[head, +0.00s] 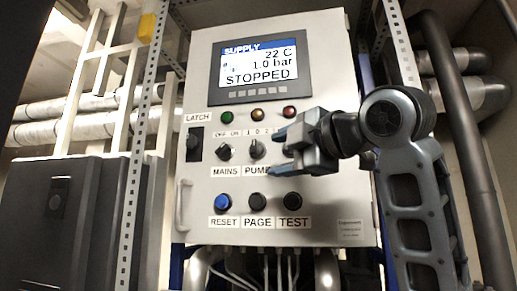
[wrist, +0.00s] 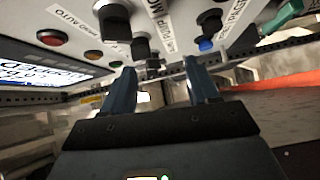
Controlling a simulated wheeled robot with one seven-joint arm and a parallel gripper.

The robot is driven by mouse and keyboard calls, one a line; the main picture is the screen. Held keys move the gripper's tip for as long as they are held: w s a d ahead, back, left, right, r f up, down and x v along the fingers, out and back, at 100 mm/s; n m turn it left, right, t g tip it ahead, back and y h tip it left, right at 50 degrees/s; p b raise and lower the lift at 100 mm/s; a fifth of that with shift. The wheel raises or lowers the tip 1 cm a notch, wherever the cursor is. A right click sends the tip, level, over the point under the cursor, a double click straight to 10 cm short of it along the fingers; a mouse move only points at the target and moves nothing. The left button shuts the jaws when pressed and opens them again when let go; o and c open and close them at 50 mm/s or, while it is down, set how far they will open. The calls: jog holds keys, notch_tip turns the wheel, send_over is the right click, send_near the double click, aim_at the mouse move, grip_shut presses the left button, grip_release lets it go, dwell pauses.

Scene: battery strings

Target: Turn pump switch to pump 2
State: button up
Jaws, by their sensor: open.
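The pump switch (head: 256,149) is a black rotary knob on the grey panel, above a partly hidden PUMP label and below a 1 0 2 scale. Its grip looks roughly upright, near 0, though it is small. My gripper (head: 284,143) is open, just right of the switch, with its fingers pointing left and nothing between them.
The MAINS switch (head: 225,152) is just left of the pump switch. The RESET (head: 222,202), PAGE (head: 257,200) and TEST (head: 292,199) buttons sit below, lamps (head: 258,115) above. The display (head: 259,66) reads STOPPED. A door handle (head: 184,205) sticks out at the left.

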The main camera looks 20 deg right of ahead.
aim_at(257, 147)
jog(key=shift+n, duration=0.5)
jog(key=w+r, duration=0.1)
jog(key=w, duration=0.1)
jog(key=w+a+r+p, duration=0.1)
jog(key=w, duration=0.1)
jog(key=w+r+p, duration=0.1)
jog(key=w, duration=0.1)
jog(key=shift+w+a+r, duration=0.1)
jog(key=shift+w+a, duration=0.1)
jog(key=shift+w, duration=0.05)
jog(key=shift+c, duration=0.4)
jog(key=c, duration=1)
jog(key=shift+o, duration=0.2)
